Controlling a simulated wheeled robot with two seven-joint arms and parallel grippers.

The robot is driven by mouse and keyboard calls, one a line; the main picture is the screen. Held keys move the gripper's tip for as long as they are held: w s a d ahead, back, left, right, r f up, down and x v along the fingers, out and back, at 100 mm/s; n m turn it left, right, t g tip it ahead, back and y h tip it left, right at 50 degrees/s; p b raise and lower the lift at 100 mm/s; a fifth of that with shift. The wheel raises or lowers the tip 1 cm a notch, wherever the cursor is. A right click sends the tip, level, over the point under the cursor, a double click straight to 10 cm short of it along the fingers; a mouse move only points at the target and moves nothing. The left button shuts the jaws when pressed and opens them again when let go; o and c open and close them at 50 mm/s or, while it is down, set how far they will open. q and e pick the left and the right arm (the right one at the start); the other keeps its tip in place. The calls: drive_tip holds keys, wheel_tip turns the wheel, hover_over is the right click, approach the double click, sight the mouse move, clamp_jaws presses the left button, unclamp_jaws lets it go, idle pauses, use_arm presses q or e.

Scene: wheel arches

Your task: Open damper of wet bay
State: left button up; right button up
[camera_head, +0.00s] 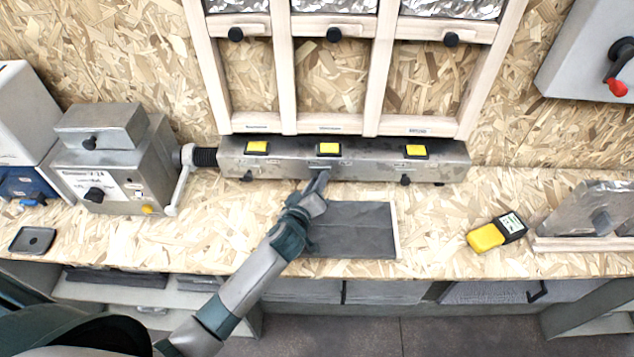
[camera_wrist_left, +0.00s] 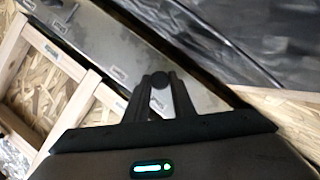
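A long grey metal duct box (camera_head: 285,160) runs along the foot of a wooden frame. It carries three yellow tags and black knobs on its front: a left knob (camera_head: 247,176), a right knob (camera_head: 405,180), and a middle knob hidden behind my gripper in the head view. My left gripper (camera_head: 321,174) is at the middle of the box. In the left wrist view its fingers lie close on both sides of a round black knob (camera_wrist_left: 160,80), seemingly touching it. The bay labels are too small to read, so I cannot tell which is wet. My right gripper is not in view.
A dark sheet (camera_head: 352,228) lies on the bench under my left arm. A yellow and black meter (camera_head: 497,233) lies to the right. A grey machine with a crank (camera_head: 183,180) stands left. Three upper black knobs, one of them central (camera_head: 333,35), sit on the frame.

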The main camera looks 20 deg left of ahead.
use_arm(q)
clamp_jaws()
drive_tip(key=shift+w+d+f+b, duration=0.1)
drive_tip(key=shift+w+d+b, duration=0.15)
drive_tip(key=shift+d, duration=0.4)
drive_tip(key=shift+w+d+r+b, duration=0.1)
drive_tip(key=shift+d+b, duration=0.15)
drive_tip(key=shift+d, duration=0.45)
drive_tip(key=shift+w+d+f+b, duration=0.1)
drive_tip(key=shift+w+d+b, duration=0.15)
drive_tip(key=shift+d, duration=0.4)
drive_tip(key=shift+w+d, duration=0.1)
drive_tip(key=shift+d, duration=0.45)
drive_tip(key=o, duration=0.7)
unclamp_jaws()
drive_tip(key=shift+d, duration=0.15)
